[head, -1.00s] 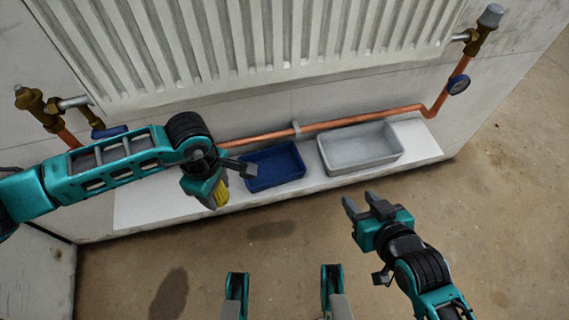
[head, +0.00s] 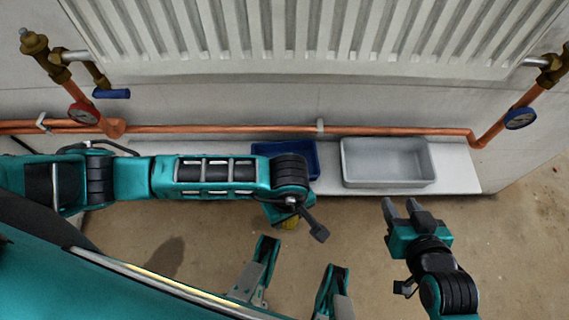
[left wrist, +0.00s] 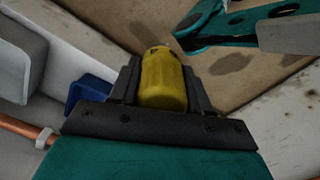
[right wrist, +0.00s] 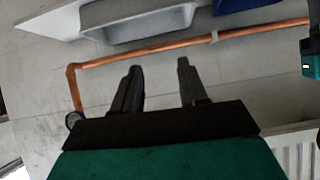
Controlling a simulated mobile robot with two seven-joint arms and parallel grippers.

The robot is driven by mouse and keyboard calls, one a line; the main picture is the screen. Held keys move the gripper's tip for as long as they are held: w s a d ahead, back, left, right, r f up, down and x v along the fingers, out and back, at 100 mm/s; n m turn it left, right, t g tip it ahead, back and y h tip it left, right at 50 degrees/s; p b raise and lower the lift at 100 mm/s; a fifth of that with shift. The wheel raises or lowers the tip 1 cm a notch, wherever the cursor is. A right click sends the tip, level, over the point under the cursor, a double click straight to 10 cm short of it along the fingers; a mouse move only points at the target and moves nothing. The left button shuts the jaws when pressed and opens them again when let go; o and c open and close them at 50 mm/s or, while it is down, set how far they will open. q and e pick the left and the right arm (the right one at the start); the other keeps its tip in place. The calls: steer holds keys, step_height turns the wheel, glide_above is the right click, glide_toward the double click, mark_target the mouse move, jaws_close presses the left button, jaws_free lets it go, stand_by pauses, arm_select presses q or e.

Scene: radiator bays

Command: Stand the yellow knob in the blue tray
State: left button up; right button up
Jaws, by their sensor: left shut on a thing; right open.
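The yellow knob (left wrist: 163,78) is between the fingers of my left gripper (left wrist: 162,85) in the left wrist view, and the gripper is shut on it. In the head view only a small part of the knob (head: 291,223) shows under my left wrist. The blue tray (head: 305,172) stands on the white ledge, partly hidden behind my left arm; the knob is in front of it, outside it. A corner of the tray (left wrist: 88,97) shows in the left wrist view. My right gripper (head: 402,205) is open and empty, in front of the grey tray.
A grey tray (head: 412,183) stands on the ledge right of the blue tray. A copper pipe (head: 400,131) runs behind both trays, below the radiator (head: 300,40). Valves and gauges are at both sides. The floor (head: 510,260) at the right is clear.

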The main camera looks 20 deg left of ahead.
arm_select(q)
steer(key=w+a+b, duration=0.1)
steer(key=w+a, duration=0.1)
steer(key=w, duration=0.2)
steer(key=w+a+f+b, duration=0.1)
steer(key=w, duration=0.4)
steer(key=w+a+f+b, duration=0.1)
steer(key=w+a, duration=0.1)
steer(key=w, duration=0.3)
steer(key=shift+w+a+f, duration=0.1)
steer(key=shift+a+f, duration=0.15)
steer(key=shift+a, duration=0.05)
step_height(320, 180, down, 4)
steer(key=shift+f+b, duration=0.2)
steer(key=shift+b, duration=1)
steer(key=shift+w+a+f, duration=0.1)
steer(key=shift+w+f, duration=0.05)
steer(key=shift+w, duration=0.05)
steer(key=shift+f, duration=0.1)
steer(key=o, duration=1.1)
arm_select(e)
steer(key=f, duration=0.1)
steer(key=a+f, duration=0.1)
steer(key=f, duration=0.1)
steer(key=shift+w+a+f+y, duration=0.1)
steer(key=shift+w+a+y, duration=0.15)
steer(key=shift+w+y, duration=0.1)
